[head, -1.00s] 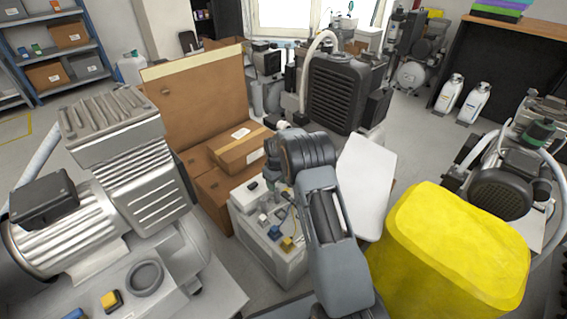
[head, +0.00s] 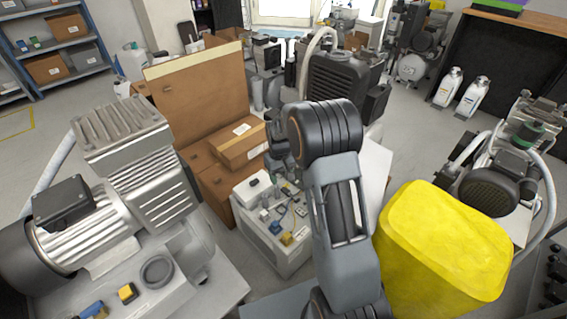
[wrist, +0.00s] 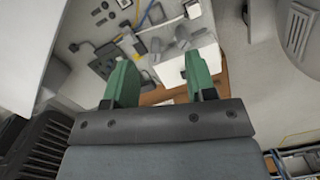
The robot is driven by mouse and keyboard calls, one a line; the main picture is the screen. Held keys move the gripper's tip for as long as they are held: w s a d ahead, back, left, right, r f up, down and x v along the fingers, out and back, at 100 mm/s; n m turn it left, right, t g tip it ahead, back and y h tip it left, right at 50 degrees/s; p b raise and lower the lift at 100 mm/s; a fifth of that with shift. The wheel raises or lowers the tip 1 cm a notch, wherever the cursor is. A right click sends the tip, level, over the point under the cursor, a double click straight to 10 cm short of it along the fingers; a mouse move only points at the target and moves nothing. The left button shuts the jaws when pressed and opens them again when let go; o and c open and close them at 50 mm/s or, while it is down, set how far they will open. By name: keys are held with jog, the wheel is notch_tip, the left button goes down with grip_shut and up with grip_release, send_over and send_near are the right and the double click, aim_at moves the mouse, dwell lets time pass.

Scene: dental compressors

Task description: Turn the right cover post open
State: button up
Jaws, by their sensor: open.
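In the wrist view, my gripper (wrist: 160,78) has two green fingers spread apart, with nothing held between them. Beyond the fingertips are two small grey upright parts, a left one (wrist: 155,48) and a right one (wrist: 182,36), by a white block. They look like posts, but I cannot tell surely which is the right cover post or how it is turned. They belong to the top of a pale unit (head: 275,255), which stands near the middle of the head view. The fingers appear apart from these parts. In the head view my arm hides most of the gripper.
Cardboard boxes (head: 215,185) stand behind and left of the unit. A large silver compressor (head: 140,190) is at the left, and a yellow bin (head: 445,245) is close on the right. On the unit's top are a blue part (head: 276,227) and a yellow part (head: 287,239).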

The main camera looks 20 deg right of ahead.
jog(key=s+a+r+m+p, duration=0.1)
jog(key=s+r+p, duration=0.2)
jog(key=s+r, duration=0.2)
notch_tip(320, 180, up, 4)
jog(key=shift+f+p, duration=0.1)
jog(key=shift+p, duration=0.3)
jog(key=shift+o, duration=0.3)
jog(key=n+t+b, duration=0.1)
jog(key=n+b, duration=0.3)
jog(key=b, duration=0.6)
send_over(277, 189)
jog(key=w, duration=0.1)
notch_tip(277, 189, down, 15)
jog(key=f+b, duration=0.1)
jog(key=f, duration=0.3)
jog(key=f+b, duration=0.2)
jog(key=f, duration=0.2)
jog(key=f+b, duration=0.2)
jog(key=f, duration=0.3)
jog(key=shift+w+d+f, duration=0.1)
jog(key=shift+d, duration=0.15)
jog(key=shift+c, duration=0.2)
